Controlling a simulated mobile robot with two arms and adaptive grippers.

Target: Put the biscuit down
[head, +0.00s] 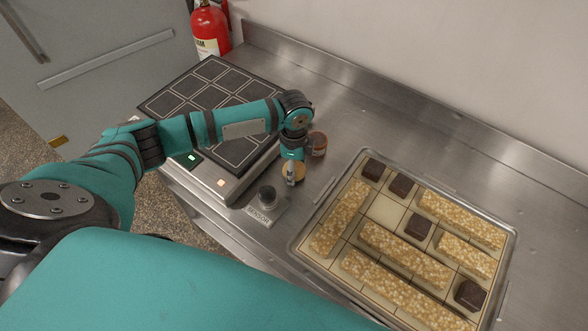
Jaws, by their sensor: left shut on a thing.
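My left gripper (291,181) points down over the steel counter, between the black gridded plate and the tray. It is shut on a small round tan biscuit (299,174), mostly covered by the fingers. I cannot tell whether the biscuit touches the counter or is just above it. My right gripper is not in view.
A small brown round item (318,146) stands close behind the gripper. A black knob on a labelled base (267,196) is in front. The black gridded plate (205,80) is left; a tray (359,154) of oat bars and dark squares is right. A fire extinguisher (210,30) stands behind.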

